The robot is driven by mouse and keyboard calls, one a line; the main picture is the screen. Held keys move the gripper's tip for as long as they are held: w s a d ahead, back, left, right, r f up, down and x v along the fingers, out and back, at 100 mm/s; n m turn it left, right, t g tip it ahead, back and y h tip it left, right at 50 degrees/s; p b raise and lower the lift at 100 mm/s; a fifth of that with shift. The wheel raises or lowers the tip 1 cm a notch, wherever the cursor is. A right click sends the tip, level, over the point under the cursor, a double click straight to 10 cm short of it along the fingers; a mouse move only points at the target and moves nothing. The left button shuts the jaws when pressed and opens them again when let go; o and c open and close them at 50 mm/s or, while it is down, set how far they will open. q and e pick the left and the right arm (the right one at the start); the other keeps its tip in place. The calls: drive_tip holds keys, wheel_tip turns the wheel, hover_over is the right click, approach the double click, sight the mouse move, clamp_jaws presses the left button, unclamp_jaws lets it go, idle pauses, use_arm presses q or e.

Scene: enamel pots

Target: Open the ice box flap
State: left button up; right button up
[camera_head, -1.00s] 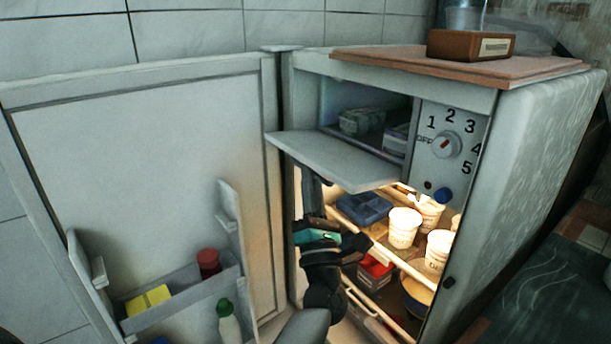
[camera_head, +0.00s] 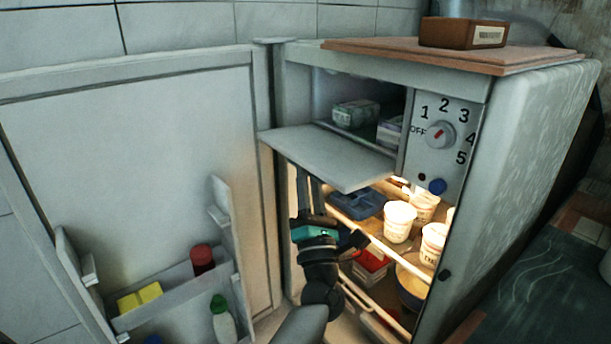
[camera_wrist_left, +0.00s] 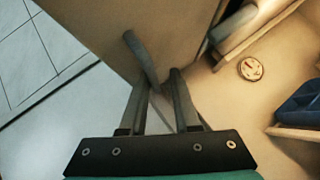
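The ice box flap (camera_head: 330,157) is a pale panel at the top of the open fridge in the head view. It is folded down, roughly level or tipped slightly down, and juts out. The ice box (camera_head: 365,100) behind it shows small packages inside. My left gripper (camera_head: 309,182) points up just below the flap's left part, its fingertips partly hidden by it. In the left wrist view the gripper (camera_wrist_left: 160,85) has its fingers apart, with a grey bar near the tips that I cannot identify. I cannot tell whether a finger touches the flap. My right gripper is out of view.
The fridge door (camera_head: 140,170) stands wide open at the left, with a door shelf of bottles (camera_head: 180,290). White cups (camera_head: 399,222) and a blue tray (camera_head: 357,204) stand on the lit shelf below the flap. A dial (camera_head: 440,134) is at the right.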

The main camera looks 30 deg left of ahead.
use_arm(q)
drive_tip(key=shift+o, duration=1.2)
drive_tip(key=shift+d+r, duration=0.15)
drive_tip(key=shift+s, duration=0.1)
drive_tip(key=shift+s, duration=0.1)
drive_tip(key=p+v, duration=0.1)
drive_tip(key=v, duration=1.4)
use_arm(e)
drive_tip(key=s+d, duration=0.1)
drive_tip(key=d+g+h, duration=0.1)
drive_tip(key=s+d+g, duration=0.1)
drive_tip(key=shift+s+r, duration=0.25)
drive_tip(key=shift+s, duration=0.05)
